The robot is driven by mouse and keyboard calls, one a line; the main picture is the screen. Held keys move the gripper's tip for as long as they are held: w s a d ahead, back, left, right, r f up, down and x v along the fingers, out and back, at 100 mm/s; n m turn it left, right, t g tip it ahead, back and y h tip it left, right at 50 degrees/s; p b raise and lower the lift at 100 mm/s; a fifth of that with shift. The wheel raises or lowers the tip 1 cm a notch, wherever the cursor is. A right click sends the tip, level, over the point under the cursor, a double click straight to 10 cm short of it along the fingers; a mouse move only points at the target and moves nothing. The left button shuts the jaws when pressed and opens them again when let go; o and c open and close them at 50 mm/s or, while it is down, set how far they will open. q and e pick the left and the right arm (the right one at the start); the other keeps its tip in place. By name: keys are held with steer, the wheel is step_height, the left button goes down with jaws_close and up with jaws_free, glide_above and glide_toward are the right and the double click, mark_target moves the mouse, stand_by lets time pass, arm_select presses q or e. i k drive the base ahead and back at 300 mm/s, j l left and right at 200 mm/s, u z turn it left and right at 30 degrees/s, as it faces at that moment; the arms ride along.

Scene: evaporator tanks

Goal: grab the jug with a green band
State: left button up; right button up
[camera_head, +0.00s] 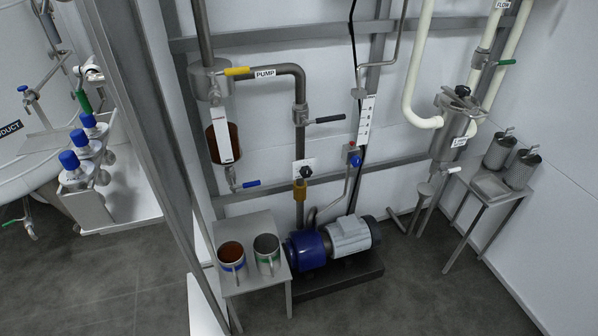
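The jug with a green band (267,254) is a grey metal jug, upright on a small grey table (259,289). It stands at the table's right side, and its inside looks empty. A similar jug with a blue band (232,261) stands just left of it and holds a brown-orange liquid. Neither of my grippers is in the view.
A blue and grey pump motor (330,241) sits right of the table on a dark base (335,278). Pipes and a sight glass (223,143) rise behind the jugs. A steel post (160,150) stands left. Open floor (420,295) lies at the front right.

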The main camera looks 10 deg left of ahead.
mark_target(267, 252)
steer(key=u, duration=0.75)
steer(key=i+l+u, duration=0.15)
steer(key=u, duration=0.3)
steer(key=l+u, duration=0.45)
steer(key=i+l+u, duration=0.1)
steer(key=l+u, duration=0.2)
steer(key=u, duration=0.15)
steer(key=l+u, duration=0.4)
steer(key=j, duration=0.1)
